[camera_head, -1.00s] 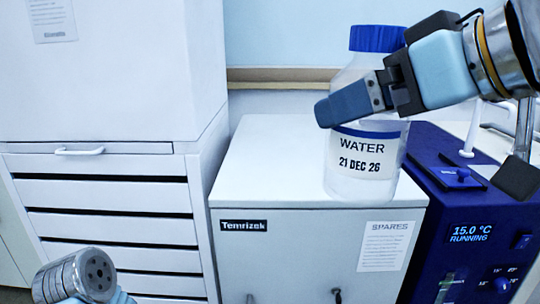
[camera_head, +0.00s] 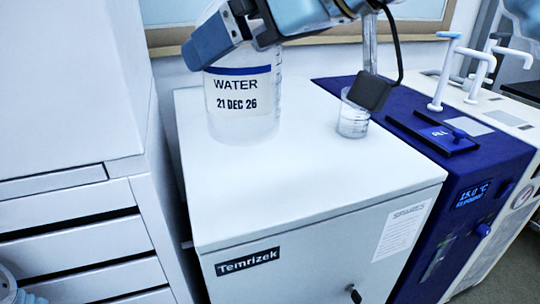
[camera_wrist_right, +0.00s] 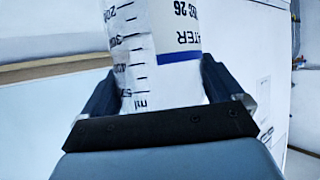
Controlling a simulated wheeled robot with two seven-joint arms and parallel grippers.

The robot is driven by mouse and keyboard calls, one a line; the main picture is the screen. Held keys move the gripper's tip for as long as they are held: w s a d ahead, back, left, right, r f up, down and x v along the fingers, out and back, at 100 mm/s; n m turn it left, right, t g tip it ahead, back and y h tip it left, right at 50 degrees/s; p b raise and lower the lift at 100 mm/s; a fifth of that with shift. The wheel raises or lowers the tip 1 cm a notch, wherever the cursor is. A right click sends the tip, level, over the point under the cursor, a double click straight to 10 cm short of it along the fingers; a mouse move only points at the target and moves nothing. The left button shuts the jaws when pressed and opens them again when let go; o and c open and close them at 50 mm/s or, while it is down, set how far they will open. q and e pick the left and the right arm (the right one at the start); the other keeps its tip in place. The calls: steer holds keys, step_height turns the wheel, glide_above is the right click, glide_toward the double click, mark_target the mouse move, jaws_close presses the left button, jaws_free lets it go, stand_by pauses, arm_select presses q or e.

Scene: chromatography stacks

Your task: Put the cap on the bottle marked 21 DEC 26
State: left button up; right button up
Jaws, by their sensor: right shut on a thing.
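The bottle (camera_head: 243,122) is clear, with a white label reading WATER and 21 DEC 26 under a blue band. It looks upright in the head view, against the far left part of the white cabinet top. I cannot tell if its base touches that top. My right gripper (camera_head: 228,38) is shut around the bottle above the label. The right wrist view shows the bottle (camera_wrist_right: 158,55), with its graduated scale, between both fingers. My left gripper is not in view.
A small clear beaker (camera_head: 353,118) stands on the right of the cabinet top (camera_head: 300,195). A blue unit (camera_head: 400,125) with a display adjoins on the right. A white drawer cabinet (camera_head: 75,200) stands at left. The cabinet top's front is clear.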

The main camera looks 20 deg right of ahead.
steer(key=w+d+f+b, duration=0.1)
steer(key=w+d+f, duration=0.7)
steer(key=w+f, duration=0.1)
steer(key=shift+w+d+b, duration=0.2)
steer(key=shift+w+b, duration=0.1)
steer(key=shift+w, duration=0.25)
steer(key=shift+w+d+f+b, duration=0.15)
steer(key=shift+f, duration=0.85)
steer(key=shift+w+d+f+b, duration=0.1)
steer(key=shift+w+f+b, duration=0.05)
steer(key=shift+f, duration=0.8)
steer(key=shift+f, duration=0.2)
steer(key=o, duration=1.7)
steer(key=shift+r, duration=0.1)
